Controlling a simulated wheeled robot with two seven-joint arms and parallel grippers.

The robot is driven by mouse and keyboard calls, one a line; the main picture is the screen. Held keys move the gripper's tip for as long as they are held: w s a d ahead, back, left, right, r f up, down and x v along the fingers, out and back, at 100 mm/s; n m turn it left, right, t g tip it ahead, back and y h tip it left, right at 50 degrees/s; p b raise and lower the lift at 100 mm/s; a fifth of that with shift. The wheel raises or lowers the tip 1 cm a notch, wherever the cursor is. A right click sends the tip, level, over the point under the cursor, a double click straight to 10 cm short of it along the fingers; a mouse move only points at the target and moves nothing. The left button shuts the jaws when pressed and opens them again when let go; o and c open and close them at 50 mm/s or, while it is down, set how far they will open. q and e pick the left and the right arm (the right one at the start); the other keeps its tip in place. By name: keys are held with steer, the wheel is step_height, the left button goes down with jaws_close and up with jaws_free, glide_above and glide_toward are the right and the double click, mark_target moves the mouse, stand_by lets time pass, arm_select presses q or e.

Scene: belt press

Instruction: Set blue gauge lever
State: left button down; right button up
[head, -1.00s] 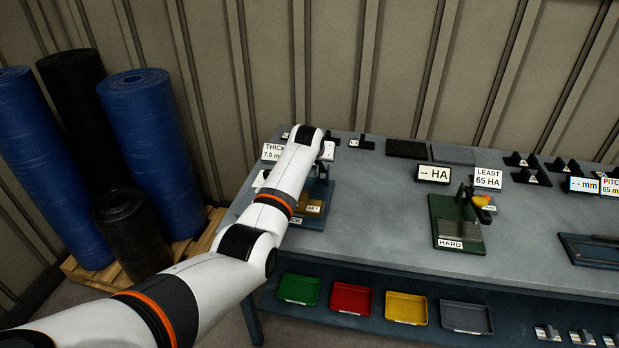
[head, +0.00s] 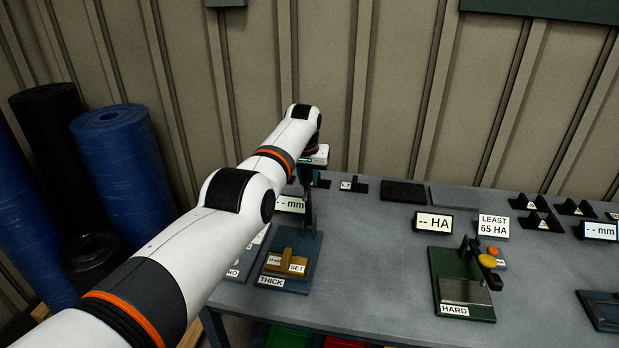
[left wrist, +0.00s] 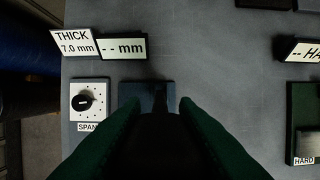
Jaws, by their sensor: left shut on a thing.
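The blue gauge (head: 313,247), labelled THICK, stands at the left end of the bench. A brass-coloured block (head: 287,261) with a SET label sits on its base. A dark upright part (head: 308,213) rises at its back. My left gripper (head: 313,172) is above this upright, partly hidden by my arm. In the left wrist view my dark green fingers (left wrist: 158,125) are shut on a black part that looks like the gauge lever; the grip hides most of it. The gauge display (head: 290,204) reads "-- mm". My right gripper is not in view.
The green gauge (head: 449,262), labelled HARD, stands to the right, with its HA display (head: 433,222) behind. A THICK 7.0 mm sign (left wrist: 75,42) and a SPAN dial (left wrist: 88,100) are left of the blue gauge. Bare bench lies between the two gauges.

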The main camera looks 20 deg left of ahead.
arm_select(q)
steer(key=shift+s+f, duration=0.2)
steer(key=shift+f, duration=0.1)
steer(key=c, duration=1.1)
jaws_free()
steer(key=shift+r, duration=0.15)
steer(key=shift+w, duration=0.1)
steer(key=shift+r+p, duration=0.45)
steer(key=shift+r, duration=0.1)
steer(key=shift+p+v, duration=0.95)
steer(key=shift+v, duration=0.05)
steer(key=b+v, duration=0.2)
steer(key=v, duration=0.7)
